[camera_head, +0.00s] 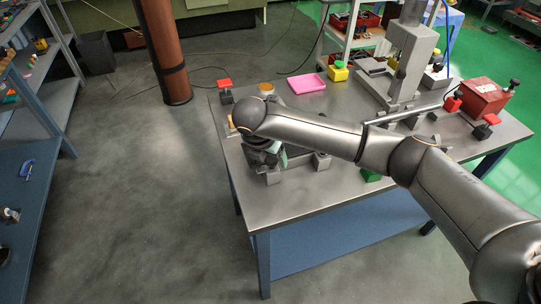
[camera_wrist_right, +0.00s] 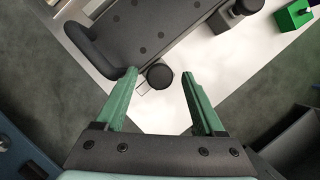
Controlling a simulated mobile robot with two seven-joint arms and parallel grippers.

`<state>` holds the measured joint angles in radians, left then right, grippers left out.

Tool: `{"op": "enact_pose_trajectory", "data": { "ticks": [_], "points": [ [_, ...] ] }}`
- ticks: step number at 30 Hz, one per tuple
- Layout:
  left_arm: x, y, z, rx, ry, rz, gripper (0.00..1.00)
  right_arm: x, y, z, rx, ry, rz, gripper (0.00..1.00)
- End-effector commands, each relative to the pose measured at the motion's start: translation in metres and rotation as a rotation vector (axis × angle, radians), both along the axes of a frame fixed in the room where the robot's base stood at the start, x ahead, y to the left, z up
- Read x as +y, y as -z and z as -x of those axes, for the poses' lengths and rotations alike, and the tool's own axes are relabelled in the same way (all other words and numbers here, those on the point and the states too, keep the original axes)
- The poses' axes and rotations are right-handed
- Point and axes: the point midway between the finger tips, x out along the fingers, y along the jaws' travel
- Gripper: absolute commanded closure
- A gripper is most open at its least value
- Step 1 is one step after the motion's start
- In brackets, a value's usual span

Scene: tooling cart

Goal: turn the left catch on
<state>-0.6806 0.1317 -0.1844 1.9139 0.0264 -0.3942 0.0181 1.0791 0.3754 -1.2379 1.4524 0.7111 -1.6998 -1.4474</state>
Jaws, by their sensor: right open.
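My right gripper (camera_head: 268,156) is at the front left part of the steel table, largely hidden behind its own wrist in the head view. In the right wrist view its two green fingers (camera_wrist_right: 160,73) are open. A round black knob (camera_wrist_right: 158,76), which looks like the left catch, lies between the fingertips with gaps on both sides. I cannot tell how it is turned. A grey block (camera_head: 272,178) shows just below the gripper in the head view. The dark plate with holes (camera_wrist_right: 150,28) lies beyond the knob. My left gripper is not in view.
Another grey block (camera_head: 321,162) stands to the right, and a green block (camera_head: 371,175) beyond it, partly under my arm. A pink tray (camera_head: 306,84), a yellow block (camera_head: 338,72) and a red box (camera_head: 482,97) are farther back. The front table strip is clear.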

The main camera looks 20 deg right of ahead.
Motion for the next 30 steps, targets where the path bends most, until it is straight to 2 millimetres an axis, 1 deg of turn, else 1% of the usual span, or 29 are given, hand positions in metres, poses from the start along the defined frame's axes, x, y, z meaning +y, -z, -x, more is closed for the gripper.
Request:
{"op": "enact_pose_trajectory", "data": {
  "ticks": [5, 21, 24, 30],
  "points": [
    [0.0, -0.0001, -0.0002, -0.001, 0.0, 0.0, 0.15, -0.0001, 0.0002, 0.0001, 0.0, 0.0, 0.0, 0.29],
    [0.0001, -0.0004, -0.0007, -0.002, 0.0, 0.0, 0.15, 0.0002, -0.0003, 0.0001, 0.0, 0.0, 0.0, 0.9],
    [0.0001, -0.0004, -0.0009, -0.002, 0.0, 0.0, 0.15, 0.0003, -0.0004, 0.0002, 0.0, 0.0, 0.0, 1.0],
    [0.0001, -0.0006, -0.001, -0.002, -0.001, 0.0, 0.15, 0.0004, -0.0005, 0.0002, 0.0, 0.001, 0.0, 1.0]
  ]
}}
